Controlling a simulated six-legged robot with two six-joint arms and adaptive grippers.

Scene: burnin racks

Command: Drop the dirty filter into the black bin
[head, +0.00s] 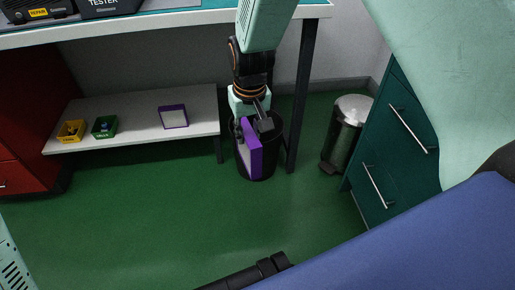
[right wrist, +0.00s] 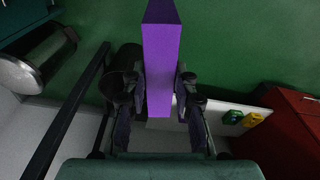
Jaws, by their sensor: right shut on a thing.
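My right gripper (head: 254,122) is shut on a purple-framed filter (head: 254,152) with a pale face, held upright. In the right wrist view the filter (right wrist: 161,65) shows edge-on between the two fingers. The black bin (head: 270,160) stands on the floor behind the filter in the head view, partly hidden by it. In the right wrist view the bin (right wrist: 118,88) is left of the filter, partly behind a finger, so the filter looks off to one side of it. I cannot tell the filter's height over the rim.
A second purple-framed filter (head: 173,117) lies on the low white shelf (head: 140,108), with a yellow bin (head: 71,131) and a green bin (head: 105,127). A table leg (head: 302,100) stands beside the black bin. A metal pedal bin (head: 346,135) and teal drawers (head: 393,145) are further right.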

